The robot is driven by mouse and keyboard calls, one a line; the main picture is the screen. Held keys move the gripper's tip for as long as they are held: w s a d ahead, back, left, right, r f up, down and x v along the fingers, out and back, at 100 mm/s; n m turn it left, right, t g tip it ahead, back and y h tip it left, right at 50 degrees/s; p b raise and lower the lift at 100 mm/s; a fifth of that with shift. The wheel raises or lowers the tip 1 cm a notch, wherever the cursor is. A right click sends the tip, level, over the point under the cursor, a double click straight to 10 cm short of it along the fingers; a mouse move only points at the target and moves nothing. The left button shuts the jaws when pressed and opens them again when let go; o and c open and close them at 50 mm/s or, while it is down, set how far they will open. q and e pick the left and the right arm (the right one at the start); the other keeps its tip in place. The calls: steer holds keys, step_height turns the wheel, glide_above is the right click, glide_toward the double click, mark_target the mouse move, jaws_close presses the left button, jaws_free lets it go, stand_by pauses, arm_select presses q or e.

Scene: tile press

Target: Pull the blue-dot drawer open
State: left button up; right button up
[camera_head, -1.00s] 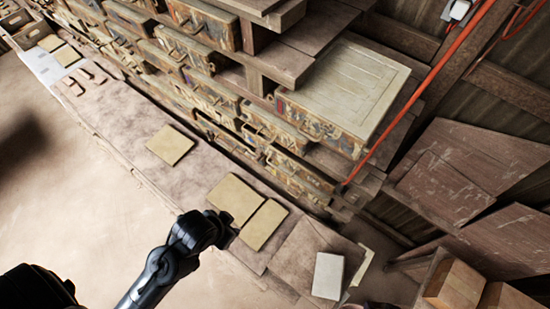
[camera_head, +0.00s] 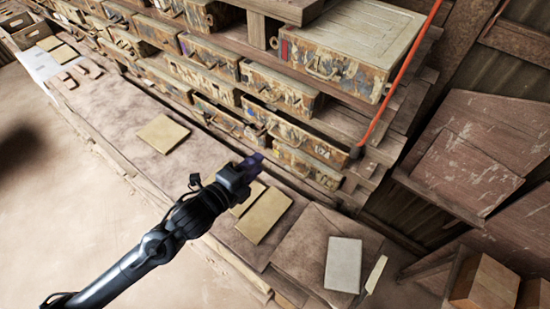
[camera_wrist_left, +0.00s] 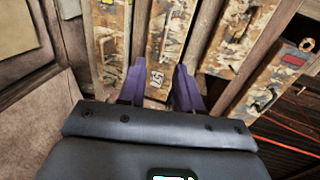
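Several weathered, paint-splotched drawers (camera_head: 280,92) are stacked in stepped rows along the wall. My left gripper (camera_head: 250,160) reaches in over the bench, in front of the lower drawers. In the left wrist view its two purple fingers (camera_wrist_left: 159,82) are apart. A drawer front with a small number label (camera_wrist_left: 157,77) lies in line with the gap between them. I see nothing held, and cannot tell whether the fingers touch it. A lower drawer with a number (camera_head: 312,152) is right of the gripper. My right gripper is not in view.
The bench (camera_head: 115,115) below the drawers holds flat tan tiles (camera_head: 162,133) and a pale block (camera_head: 343,264). A red-orange cable (camera_head: 395,90) hangs at the right of the stack. Wooden boards (camera_head: 470,155) and a box (camera_head: 484,283) stand at the right.

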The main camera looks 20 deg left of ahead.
arm_select(q)
steer(key=p+x, duration=0.1)
steer(key=x, duration=1)
steer(key=shift+w+r, duration=0.15)
steer(key=shift+w, duration=0.05)
steer(key=shift+a, duration=0.1)
steer(key=shift+c, duration=0.5)
jaws_close()
stand_by(0.6)
